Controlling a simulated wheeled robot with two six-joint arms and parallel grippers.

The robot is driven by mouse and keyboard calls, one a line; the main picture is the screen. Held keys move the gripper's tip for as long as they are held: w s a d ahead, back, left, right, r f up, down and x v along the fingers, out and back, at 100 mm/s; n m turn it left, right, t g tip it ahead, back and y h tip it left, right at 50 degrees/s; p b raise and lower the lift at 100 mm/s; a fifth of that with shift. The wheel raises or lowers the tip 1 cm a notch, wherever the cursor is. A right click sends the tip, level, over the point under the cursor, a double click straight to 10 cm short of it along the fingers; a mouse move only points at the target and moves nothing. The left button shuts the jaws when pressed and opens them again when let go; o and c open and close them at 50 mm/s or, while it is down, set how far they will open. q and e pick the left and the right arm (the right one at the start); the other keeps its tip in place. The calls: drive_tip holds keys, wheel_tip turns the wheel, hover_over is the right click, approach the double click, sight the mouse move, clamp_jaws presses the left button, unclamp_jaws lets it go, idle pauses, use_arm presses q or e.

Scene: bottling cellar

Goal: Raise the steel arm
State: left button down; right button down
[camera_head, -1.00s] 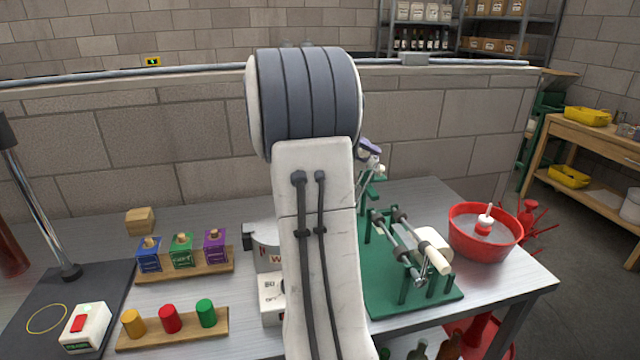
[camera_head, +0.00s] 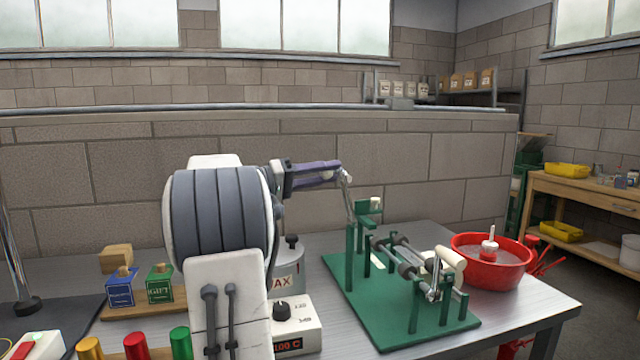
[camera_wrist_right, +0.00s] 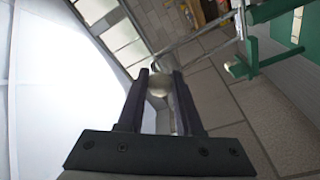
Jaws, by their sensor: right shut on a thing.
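The steel arm (camera_head: 350,205) is a thin bright bar on the green stand (camera_head: 343,285). It stands up steeply beside the green posts, its upper end at my right gripper (camera_head: 343,176). In the wrist view, the right gripper (camera_wrist_right: 161,84) has its two dark fingers closed on a pale round knob (camera_wrist_right: 160,86), and the steel arm (camera_wrist_right: 205,42) runs from there to the upper right toward the green frame. The fingers hide part of the knob. My left gripper is not in view.
Rollers (camera_head: 415,262) lie across the stand. A red basin (camera_head: 493,275) stands to its right. A wax pot (camera_head: 288,270) with a heater box (camera_head: 298,325) sits left of the stand. Stamp blocks (camera_head: 160,285) and colored cylinders (camera_head: 135,345) are further left.

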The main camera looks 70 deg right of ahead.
drive_tip(key=shift+w+f, duration=0.1)
drive_tip(key=shift+w, duration=0.05)
drive_tip(key=c, duration=0.6)
unclamp_jaws()
drive_tip(key=shift+w, duration=0.1)
drive_tip(key=v, duration=1)
drive_tip(key=shift+a+f, duration=0.15)
drive_tip(key=shift+a, duration=0.05)
